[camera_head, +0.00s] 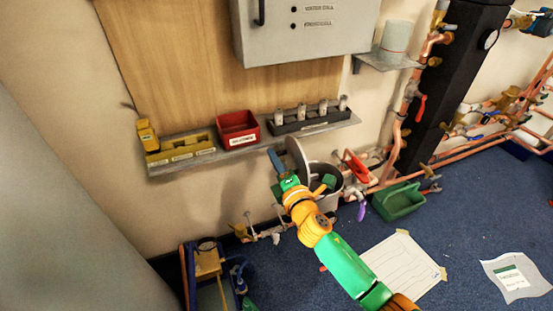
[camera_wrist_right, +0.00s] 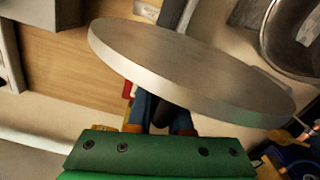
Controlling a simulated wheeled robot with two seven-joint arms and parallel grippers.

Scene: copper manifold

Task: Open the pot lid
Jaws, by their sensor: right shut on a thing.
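The pot lid (camera_head: 296,156), a grey metal disc, is tilted steeply up beside the pot (camera_head: 333,196), whose mouth shows open. The lid (camera_wrist_right: 180,65) fills the middle of the right wrist view. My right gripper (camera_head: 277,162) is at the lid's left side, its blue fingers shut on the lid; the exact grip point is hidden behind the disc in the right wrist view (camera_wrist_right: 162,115). The pot's open rim also shows at the top right of the right wrist view (camera_wrist_right: 272,45). My left gripper is not in view.
A wall shelf (camera_head: 160,168) carries a yellow bin (camera_head: 180,147), a red bin (camera_head: 238,128) and a dark holder with several metal cylinders. Copper pipes (camera_head: 400,135) and a red valve handle (camera_head: 357,168) stand right of the pot. A green crate (camera_head: 398,201) and paper sheets lie on the blue floor.

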